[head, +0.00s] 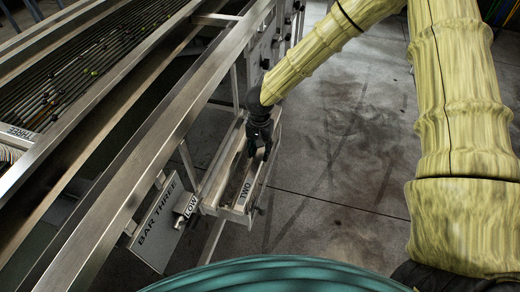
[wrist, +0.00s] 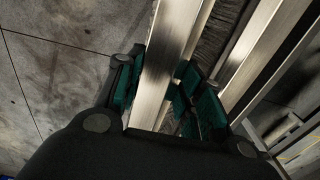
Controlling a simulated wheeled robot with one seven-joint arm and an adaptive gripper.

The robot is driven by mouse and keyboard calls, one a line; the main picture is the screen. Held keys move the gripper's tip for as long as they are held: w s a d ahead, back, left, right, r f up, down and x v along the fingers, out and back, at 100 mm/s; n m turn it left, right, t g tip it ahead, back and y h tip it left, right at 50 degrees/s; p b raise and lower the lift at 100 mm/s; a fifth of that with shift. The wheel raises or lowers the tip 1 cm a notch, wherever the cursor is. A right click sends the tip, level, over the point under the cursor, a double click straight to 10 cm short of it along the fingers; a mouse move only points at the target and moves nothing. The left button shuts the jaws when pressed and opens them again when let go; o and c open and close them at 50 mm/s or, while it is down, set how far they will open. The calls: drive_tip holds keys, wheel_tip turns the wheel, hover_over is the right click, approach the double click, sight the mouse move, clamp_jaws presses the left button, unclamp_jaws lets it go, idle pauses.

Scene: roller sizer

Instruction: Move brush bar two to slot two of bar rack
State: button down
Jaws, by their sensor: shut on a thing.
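My gripper (head: 264,150) is in the head view, low at the side of the metal frame, over a narrow trough-like holder (head: 210,208) with a pale plate marked TWO. In the wrist view its green-padded fingers (wrist: 160,95) stand on both sides of a long pale metal bar (wrist: 166,60), shut on it. I take this bar to be brush bar two; no number on it is readable there. A dark textured strip (wrist: 210,40) runs beside the bar, and another metal rail (wrist: 262,45) lies beyond. The bar's underside and far end are hidden, so I cannot tell whether it is seated.
A plate marked BAR THREE (head: 158,228) and a small LOW tag (head: 191,206) hang left of the holder. The machine's long metal rail (head: 140,155) runs diagonally on the left, with rollers (head: 85,70) behind. Bare concrete floor (head: 350,150) lies to the right.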

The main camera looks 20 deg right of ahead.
sight(260, 150)
drive_tip(key=shift+f, duration=1.15)
drive_tip(key=c, duration=0.9)
unclamp_jaws()
drive_tip(key=shift+o, duration=0.2)
wheel_tip(260, 150, up, 12)
